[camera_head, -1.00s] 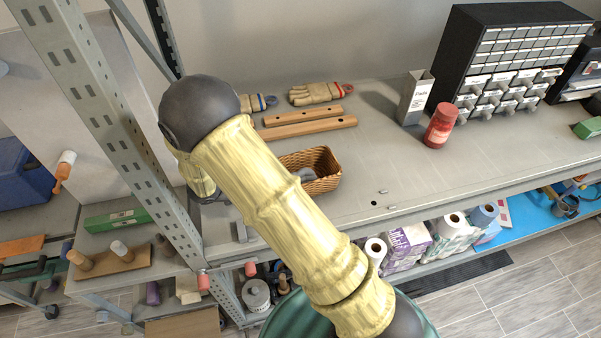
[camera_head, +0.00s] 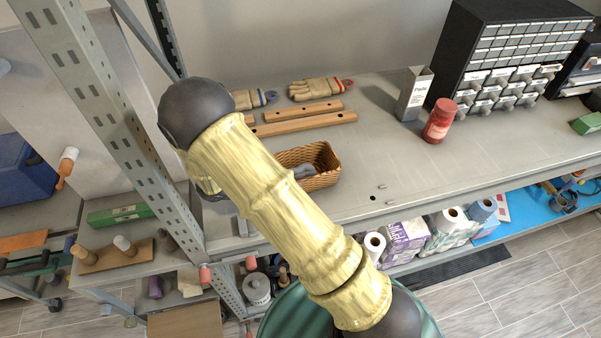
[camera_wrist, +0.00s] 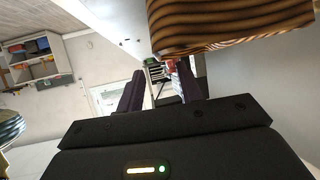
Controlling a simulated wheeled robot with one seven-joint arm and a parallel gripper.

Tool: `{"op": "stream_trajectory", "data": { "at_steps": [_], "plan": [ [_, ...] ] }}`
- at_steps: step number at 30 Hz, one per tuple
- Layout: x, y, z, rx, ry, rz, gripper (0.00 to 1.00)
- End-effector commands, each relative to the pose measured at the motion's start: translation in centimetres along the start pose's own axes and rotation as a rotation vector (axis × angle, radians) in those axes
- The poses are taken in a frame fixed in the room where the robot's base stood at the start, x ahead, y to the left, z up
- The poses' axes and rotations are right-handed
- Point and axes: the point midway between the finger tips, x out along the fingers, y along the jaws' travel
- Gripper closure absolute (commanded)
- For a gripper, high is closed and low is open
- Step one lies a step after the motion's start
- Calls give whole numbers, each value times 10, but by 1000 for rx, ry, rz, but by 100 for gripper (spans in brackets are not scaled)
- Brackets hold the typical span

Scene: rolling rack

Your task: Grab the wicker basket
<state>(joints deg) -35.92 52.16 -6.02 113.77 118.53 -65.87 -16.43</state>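The wicker basket (camera_head: 322,163) is a small brown woven box on the grey shelf, just to the right of my arm in the head view. Something grey lies inside it, and its left part is hidden behind my arm. In the head view the gripper is hidden behind my arm.
Two wooden bars (camera_head: 303,124) and work gloves (camera_head: 318,89) lie behind the basket. A red jar (camera_head: 440,121), a grey file box (camera_head: 414,94) and a drawer cabinet (camera_head: 512,60) stand to the right. A metal rack post (camera_head: 110,120) rises at left. The shelf right of the basket is mostly clear.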

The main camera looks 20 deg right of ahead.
Motion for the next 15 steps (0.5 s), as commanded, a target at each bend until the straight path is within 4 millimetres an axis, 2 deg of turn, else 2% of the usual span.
{"op": "stream_trajectory", "data": {
  "at_steps": [5,15],
  "plan": [
    [11,1,-1,-3,3,3,64],
    [50,1,3,-1,1,1,64]
  ]
}}
